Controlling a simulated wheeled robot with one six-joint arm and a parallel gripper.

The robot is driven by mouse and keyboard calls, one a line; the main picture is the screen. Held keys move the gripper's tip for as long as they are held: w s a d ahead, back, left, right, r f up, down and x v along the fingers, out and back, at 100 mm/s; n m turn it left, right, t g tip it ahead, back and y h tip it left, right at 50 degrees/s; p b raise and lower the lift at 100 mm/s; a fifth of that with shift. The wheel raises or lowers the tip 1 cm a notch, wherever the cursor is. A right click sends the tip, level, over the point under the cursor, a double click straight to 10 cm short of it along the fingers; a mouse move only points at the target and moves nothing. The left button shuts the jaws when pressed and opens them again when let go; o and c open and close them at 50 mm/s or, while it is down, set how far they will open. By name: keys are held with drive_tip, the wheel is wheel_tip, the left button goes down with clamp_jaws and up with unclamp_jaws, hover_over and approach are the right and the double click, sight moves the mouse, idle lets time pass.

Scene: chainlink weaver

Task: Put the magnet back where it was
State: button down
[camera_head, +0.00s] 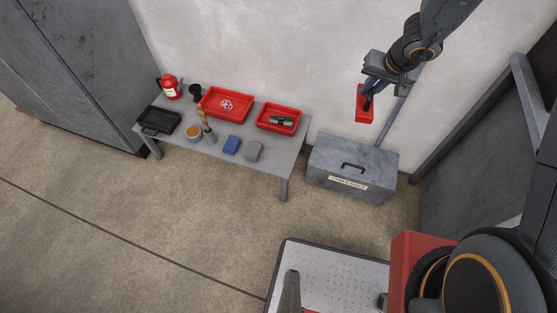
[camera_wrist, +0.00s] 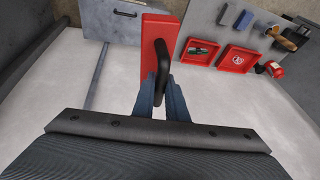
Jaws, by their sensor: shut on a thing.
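The magnet appears to be a flat red block (camera_head: 360,106) with a black loop handle, held up in the air in front of the pale wall. My gripper (camera_head: 368,91) is shut on the handle. In the wrist view the red block (camera_wrist: 153,32) extends beyond my fingers (camera_wrist: 162,92), and the black handle sits between the fingertips. The block is above the grey metal chest (camera_head: 340,185), apart from it. The underside of the block is hidden.
A grey table (camera_head: 270,162) stands at the left with a large red tray (camera_head: 212,115), a smaller red tray (camera_head: 262,124) holding a dark item, a black tray (camera_head: 158,122), a blue block (camera_head: 232,145) and a grey block (camera_head: 254,151). Bare floor lies in front.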

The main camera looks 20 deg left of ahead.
drive_tip(key=w+a+f+m+b, duration=0.1)
drive_tip(key=a+f+b, duration=2.7)
drive_tip(key=f+b, duration=0.35)
drive_tip(key=shift+t, duration=0.3)
wheel_tip(320, 180, down, 10)
drive_tip(key=b, duration=1)
drive_tip(key=shift+w+f, duration=0.1)
drive_tip(key=shift+f, duration=0.15)
drive_tip(key=shift+f+b, duration=0.15)
drive_tip(key=shift+b, duration=0.2)
drive_tip(key=c, duration=1.8)
unclamp_jaws()
drive_tip(key=shift+d, duration=0.1)
drive_tip(key=shift+o, duration=0.2)
